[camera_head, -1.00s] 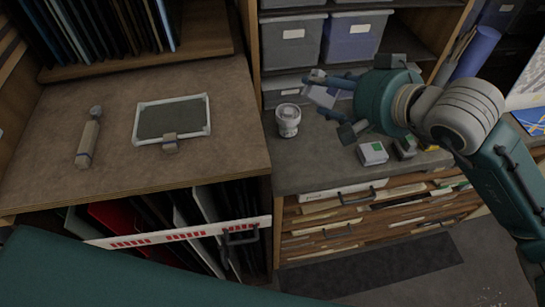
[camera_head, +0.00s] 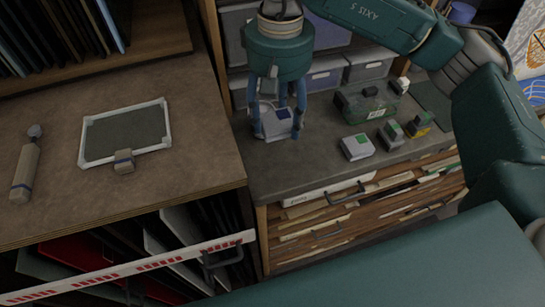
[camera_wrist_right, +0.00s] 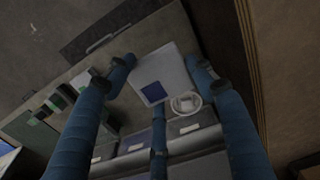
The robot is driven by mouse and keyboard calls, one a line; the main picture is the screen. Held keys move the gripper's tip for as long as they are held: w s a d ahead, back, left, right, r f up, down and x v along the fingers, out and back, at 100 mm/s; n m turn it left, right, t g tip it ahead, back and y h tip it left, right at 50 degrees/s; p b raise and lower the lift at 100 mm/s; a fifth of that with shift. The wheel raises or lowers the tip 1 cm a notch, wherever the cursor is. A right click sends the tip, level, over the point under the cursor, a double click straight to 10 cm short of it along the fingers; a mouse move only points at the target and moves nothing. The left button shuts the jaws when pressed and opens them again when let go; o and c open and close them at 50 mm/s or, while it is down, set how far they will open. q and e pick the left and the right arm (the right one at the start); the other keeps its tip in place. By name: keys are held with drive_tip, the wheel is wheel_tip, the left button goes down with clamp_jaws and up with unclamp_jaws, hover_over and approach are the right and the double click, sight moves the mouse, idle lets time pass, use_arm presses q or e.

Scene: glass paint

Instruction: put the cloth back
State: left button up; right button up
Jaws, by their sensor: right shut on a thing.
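A pale grey, flat, folded-looking piece with a blue patch, which I take for the cloth (camera_head: 279,124), is between the fingers of my right gripper (camera_head: 277,112). It also shows in the right wrist view as a pale square with a dark blue patch (camera_wrist_right: 158,76), the blue fingers around it. My right gripper points down over the left end of the grey worktop (camera_head: 300,170) and is shut on it. Whether the cloth touches the worktop is hard to tell. A white round cup (camera_wrist_right: 186,103) shows beside it in the right wrist view. My left gripper is not in view.
On the worktop, small boxes (camera_head: 357,147) and a dark green case (camera_head: 365,104) stand right of my gripper. Grey bins (camera_head: 369,65) stand behind. A white-framed panel (camera_head: 125,132) and a wooden-handled tool (camera_head: 25,165) lie on the brown bench at left.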

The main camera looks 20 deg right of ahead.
sight(278, 118)
drive_tip(key=f+p, duration=0.2)
drive_tip(key=f, duration=0.5)
drive_tip(key=f+p, duration=0.2)
drive_tip(key=f, duration=0.6)
drive_tip(key=shift+w+p, duration=0.2)
drive_tip(key=shift+p, duration=0.2)
drive_tip(key=o, duration=1.2)
drive_tip(key=shift+r, duration=0.15)
drive_tip(key=shift+r+b, duration=0.35)
drive_tip(key=shift+b, duration=0.15)
wheel_tip(278, 118, up, 10)
drive_tip(key=b, duration=0.4)
drive_tip(key=shift+r+b, duration=0.2)
drive_tip(key=shift+b, duration=0.1)
drive_tip(key=shift+r, duration=0.4)
